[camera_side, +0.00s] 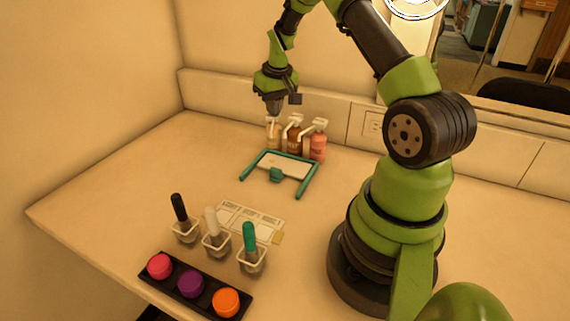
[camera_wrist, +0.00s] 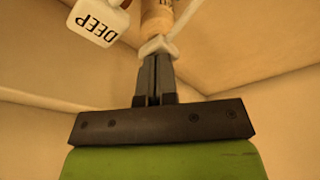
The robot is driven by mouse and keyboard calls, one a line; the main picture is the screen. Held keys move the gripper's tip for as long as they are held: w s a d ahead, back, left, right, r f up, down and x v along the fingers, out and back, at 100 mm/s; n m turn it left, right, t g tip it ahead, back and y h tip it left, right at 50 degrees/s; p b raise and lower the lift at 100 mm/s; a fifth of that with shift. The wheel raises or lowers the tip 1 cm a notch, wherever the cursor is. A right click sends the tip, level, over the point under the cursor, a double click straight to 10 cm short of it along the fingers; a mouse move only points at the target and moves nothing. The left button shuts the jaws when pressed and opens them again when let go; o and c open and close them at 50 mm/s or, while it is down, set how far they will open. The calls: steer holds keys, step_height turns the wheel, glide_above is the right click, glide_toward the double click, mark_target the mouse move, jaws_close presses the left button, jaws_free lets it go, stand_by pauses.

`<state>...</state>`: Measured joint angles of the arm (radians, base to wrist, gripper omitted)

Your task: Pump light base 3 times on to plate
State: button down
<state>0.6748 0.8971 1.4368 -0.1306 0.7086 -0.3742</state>
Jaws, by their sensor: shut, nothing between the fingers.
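Three pump bottles stand in a row at the back of the table. The leftmost, palest one is the light base bottle (camera_side: 272,138), with a white pump head (camera_wrist: 158,46). My gripper (camera_side: 274,110) is shut and empty, pointing down right over that pump head. In the wrist view my fingertips (camera_wrist: 156,62) meet the head's edge; I cannot tell whether they press on it. The pale plate (camera_side: 287,165) lies in front of the bottles in a teal frame (camera_side: 308,180). Any base on it is too small to make out.
Nearer are a printed card (camera_side: 250,222), three cups with handled tools (camera_side: 214,240) and a black tray (camera_side: 172,288) of coloured pots. Table left is clear.

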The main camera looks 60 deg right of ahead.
steer(key=shift+f, duration=0.1)
steer(key=shift+r, duration=1.6)
steer(key=shift+f, duration=0.15)
steer(key=shift+f, duration=1.45)
steer(key=shift+r, duration=1.6)
steer(key=shift+f, duration=0.15)
steer(key=shift+f, duration=1.45)
